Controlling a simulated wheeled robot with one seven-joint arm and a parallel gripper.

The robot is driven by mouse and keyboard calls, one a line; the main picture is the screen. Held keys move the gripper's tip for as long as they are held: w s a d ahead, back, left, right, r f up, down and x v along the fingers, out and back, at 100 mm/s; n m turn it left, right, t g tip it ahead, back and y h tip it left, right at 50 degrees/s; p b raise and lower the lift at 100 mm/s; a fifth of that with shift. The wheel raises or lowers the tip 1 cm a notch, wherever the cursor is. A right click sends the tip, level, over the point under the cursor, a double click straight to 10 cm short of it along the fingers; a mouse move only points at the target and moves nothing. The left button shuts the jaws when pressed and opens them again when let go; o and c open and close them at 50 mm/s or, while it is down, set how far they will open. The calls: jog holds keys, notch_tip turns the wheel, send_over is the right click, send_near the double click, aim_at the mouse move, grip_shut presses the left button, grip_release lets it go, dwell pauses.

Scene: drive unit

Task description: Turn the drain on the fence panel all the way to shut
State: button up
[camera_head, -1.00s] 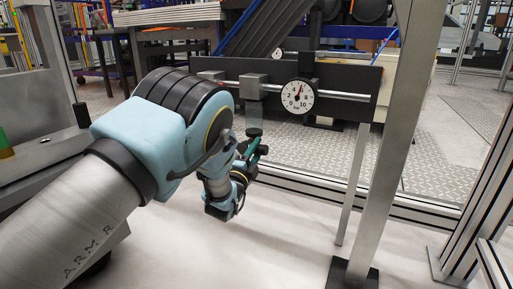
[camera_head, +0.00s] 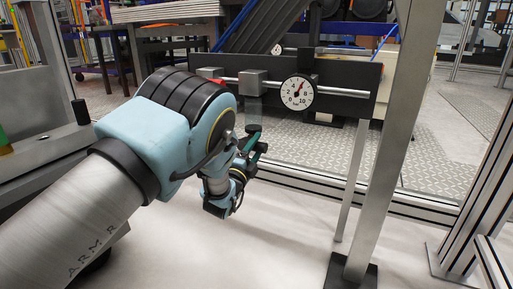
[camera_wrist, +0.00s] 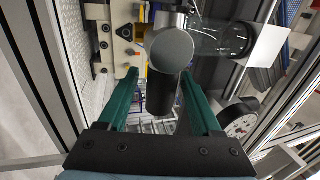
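The fence panel (camera_head: 340,75) is a dark board with a metal pipe across it. A clear bowl (camera_head: 254,108) hangs below a grey block on it, with a dark fitting (camera_head: 254,129) at its lower end. In the wrist view the drain (camera_wrist: 172,48) shows as a round grey end with a dark stub (camera_wrist: 162,93) reaching between my fingers. My gripper (camera_wrist: 159,76) has green fingers, open, one on each side of the stub; I cannot tell whether they touch it. In the head view my gripper (camera_head: 258,152) is just below the bowl, partly hidden by my arm.
A round gauge (camera_head: 298,92) sits right of the bowl and also shows in the wrist view (camera_wrist: 240,120). A metal post (camera_head: 384,150) stands farther right. A beige block (camera_wrist: 117,40) with bolts is left of the drain. White floor (camera_head: 290,225) is clear below.

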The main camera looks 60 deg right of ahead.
jog(key=p+v, duration=0.4)
jog(key=v, duration=0.7)
dwell(0.6)
